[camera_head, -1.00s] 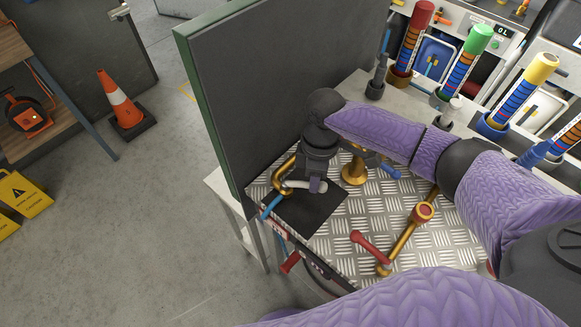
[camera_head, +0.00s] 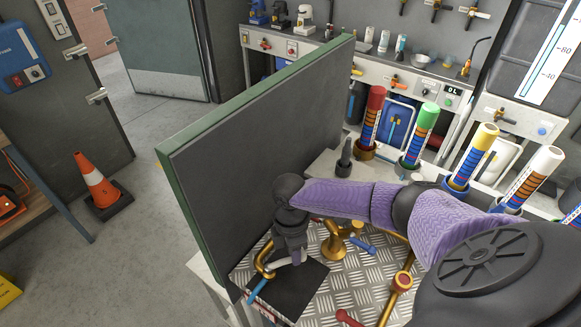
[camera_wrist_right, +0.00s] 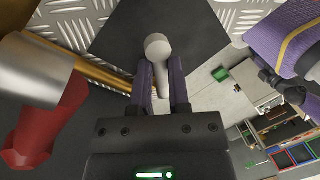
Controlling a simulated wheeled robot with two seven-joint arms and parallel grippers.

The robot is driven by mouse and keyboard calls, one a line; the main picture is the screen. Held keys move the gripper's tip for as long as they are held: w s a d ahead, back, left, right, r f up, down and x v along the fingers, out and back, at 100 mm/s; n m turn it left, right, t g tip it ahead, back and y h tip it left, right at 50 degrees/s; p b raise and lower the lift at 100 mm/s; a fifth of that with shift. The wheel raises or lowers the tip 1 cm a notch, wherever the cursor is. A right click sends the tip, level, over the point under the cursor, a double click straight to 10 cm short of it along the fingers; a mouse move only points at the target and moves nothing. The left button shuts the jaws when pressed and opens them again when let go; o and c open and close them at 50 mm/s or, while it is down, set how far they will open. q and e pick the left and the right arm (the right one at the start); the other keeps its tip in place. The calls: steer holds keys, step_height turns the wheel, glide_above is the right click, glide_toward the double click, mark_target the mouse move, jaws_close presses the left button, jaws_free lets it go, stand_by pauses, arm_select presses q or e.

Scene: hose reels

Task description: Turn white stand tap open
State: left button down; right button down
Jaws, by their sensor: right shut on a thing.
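The white stand tap has a brass body (camera_head: 263,257) on the dark mat at the left corner of the metal-plated bench. Its white lever (camera_head: 283,262) lies under my right gripper (camera_head: 292,250), partly hidden by it. In the right wrist view, the rounded white lever end (camera_wrist_right: 157,48) stands between the two fingers of my right gripper (camera_wrist_right: 161,90), which are shut on it. A blue piece (camera_head: 257,290) hangs at the tap's lower end. My left gripper is not in view.
A tall dark panel (camera_head: 255,150) stands close behind the tap. A brass tap with a blue lever (camera_head: 360,246) and one with a red lever (camera_head: 347,317) are nearby on the bench (camera_head: 375,268). Coloured tubes, one with a green top (camera_head: 427,115), stand at the back.

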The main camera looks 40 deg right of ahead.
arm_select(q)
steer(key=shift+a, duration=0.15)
arm_select(e)
steer(key=shift+s+d, duration=0.1)
steer(key=shift+d, duration=0.1)
steer(key=c, duration=0.8)
jaws_free()
steer(key=shift+o, duration=1.1)
steer(key=shift+d, duration=0.15)
steer(key=shift+r, duration=0.15)
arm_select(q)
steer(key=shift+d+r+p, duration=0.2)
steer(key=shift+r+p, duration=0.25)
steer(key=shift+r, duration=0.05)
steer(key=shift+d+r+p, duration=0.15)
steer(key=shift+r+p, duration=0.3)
arm_select(e)
step_height(320, 180, up, 9)
steer(key=w, duration=0.1)
steer(key=shift+w+d+r, duration=0.15)
steer(key=shift+w+d, duration=0.15)
steer(key=shift+w, duration=0.1)
steer(key=shift+c, duration=0.4)
